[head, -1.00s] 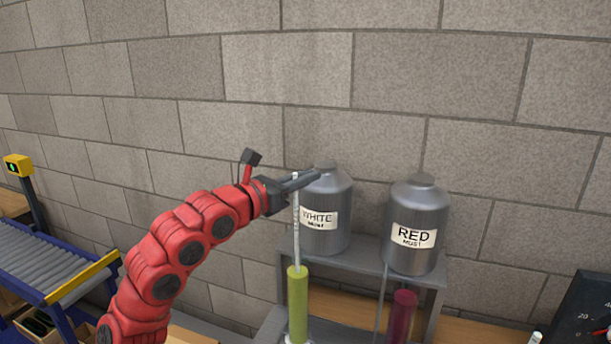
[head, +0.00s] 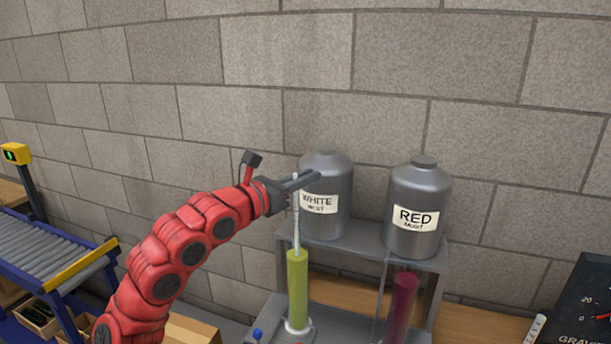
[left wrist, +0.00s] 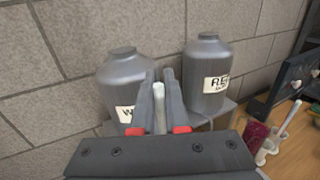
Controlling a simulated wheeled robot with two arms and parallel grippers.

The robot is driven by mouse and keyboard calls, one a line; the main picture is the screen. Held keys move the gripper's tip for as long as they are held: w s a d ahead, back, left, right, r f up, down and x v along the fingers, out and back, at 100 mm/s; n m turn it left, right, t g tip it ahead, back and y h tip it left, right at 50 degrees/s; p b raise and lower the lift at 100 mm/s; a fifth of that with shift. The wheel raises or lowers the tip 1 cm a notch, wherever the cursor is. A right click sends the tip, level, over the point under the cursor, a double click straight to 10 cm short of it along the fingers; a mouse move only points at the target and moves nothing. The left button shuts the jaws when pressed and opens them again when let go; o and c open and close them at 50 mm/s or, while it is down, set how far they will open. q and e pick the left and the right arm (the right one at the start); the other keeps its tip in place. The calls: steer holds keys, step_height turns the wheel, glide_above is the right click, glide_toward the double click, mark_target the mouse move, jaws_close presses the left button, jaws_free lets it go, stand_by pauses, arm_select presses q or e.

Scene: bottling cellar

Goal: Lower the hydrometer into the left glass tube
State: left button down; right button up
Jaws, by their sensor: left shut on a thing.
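The hydrometer (head: 296,222) is a thin pale glass rod, held upright. My left gripper (head: 304,180) is shut on its upper end, also seen in the left wrist view (left wrist: 160,78). The left glass tube (head: 298,290) holds yellow-green liquid and stands upright under the hydrometer. The hydrometer's lower part meets the tube's mouth, in line with it; how deep it reaches inside is hard to tell. A second tube (head: 402,308) with dark red liquid stands to the right. My right gripper is not in view.
A grey steel tank marked WHITE (head: 334,222) stands on a shelf (head: 365,242) close behind my gripper. A tank marked RED (head: 418,192) stands to its right. A dark gauge panel (head: 585,300) is at far right, a roller conveyor (head: 40,258) at far left.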

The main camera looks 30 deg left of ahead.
arm_select(q)
steer(key=shift+f+b, duration=1.5)
steer(key=shift+f, duration=0.8)
steer(key=c, duration=0.8)
jaws_free()
steer(key=shift+c, duration=0.2)
steer(key=s+a+b, duration=0.3)
steer(key=s+b, duration=0.2)
steer(key=s, duration=1.2)
